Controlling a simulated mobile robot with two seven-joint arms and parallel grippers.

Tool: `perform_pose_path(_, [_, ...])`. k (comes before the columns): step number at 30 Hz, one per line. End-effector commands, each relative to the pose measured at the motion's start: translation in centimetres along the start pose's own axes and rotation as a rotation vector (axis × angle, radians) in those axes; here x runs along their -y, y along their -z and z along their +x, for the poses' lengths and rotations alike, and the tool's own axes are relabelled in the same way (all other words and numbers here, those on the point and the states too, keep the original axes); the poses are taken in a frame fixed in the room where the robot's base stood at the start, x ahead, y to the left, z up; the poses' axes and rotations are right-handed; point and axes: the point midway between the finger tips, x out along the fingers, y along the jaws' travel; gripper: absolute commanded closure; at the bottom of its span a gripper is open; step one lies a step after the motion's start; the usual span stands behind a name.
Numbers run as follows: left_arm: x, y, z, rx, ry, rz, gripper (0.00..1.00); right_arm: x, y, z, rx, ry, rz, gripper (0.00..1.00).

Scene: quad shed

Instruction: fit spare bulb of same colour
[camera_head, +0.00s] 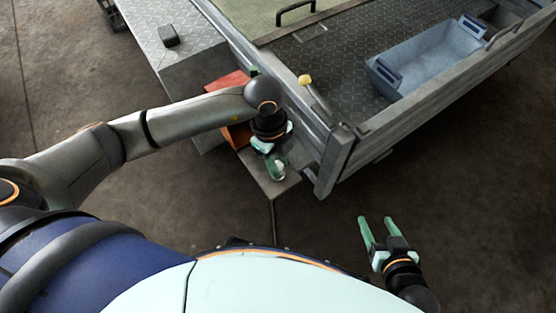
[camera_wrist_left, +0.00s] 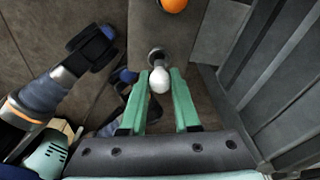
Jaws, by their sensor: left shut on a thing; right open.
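My left gripper (camera_head: 275,170) is shut on a white bulb (camera_head: 280,167) above the end of a grey ledge beside the vehicle bed. In the left wrist view the white bulb (camera_wrist_left: 160,80) sits between the green fingers, next to a dark round socket (camera_wrist_left: 156,56). I cannot tell whether the bulb touches or sits in the socket. An orange round bulb (camera_wrist_left: 173,4) is at the top edge of that view. A yellow knob or bulb (camera_head: 304,80) shows on the vehicle's side rail. My right gripper (camera_head: 378,232) is open and empty over the floor.
A red-orange box (camera_head: 229,81) is partly hidden behind my left arm. The vehicle bed holds a blue-grey bin (camera_head: 425,62). Its side wall and corner post (camera_head: 335,162) stand close right of my left gripper. The floor around my right gripper is clear.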

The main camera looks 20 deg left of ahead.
Motion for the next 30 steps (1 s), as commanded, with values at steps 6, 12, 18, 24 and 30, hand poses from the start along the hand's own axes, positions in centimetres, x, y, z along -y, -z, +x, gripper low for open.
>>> perform_pose_path(6, [0.01, 0.02, -0.01, 0.0, 0.0, 0.0, 1.0, 0.16, 0.06, 0.05, 0.0, 0.004, 0.001, 0.35])
perform_pose_path(12, [0.0, -0.02, -0.08, 0.0, 0.0, 0.0, 1.0, 0.23, 0.48, 0.1, -0.006, 0.005, 0.002, 0.35])
perform_pose_path(18, [-0.01, -0.12, -0.07, 0.0, -0.001, -0.001, 1.0, 0.27, 0.85, 0.0, -0.009, 0.005, 0.004, 0.35])
perform_pose_path(24, [0.0, -0.14, -0.02, 0.0, 0.0, -0.001, 1.0, 0.29, 0.77, 0.03, -0.008, 0.006, 0.004, 0.35])
perform_pose_path(30, [0.0, -0.14, -0.03, 0.0, 0.0, -0.001, 1.0, 0.31, 0.67, 0.0, -0.005, 0.006, 0.004, 0.35])
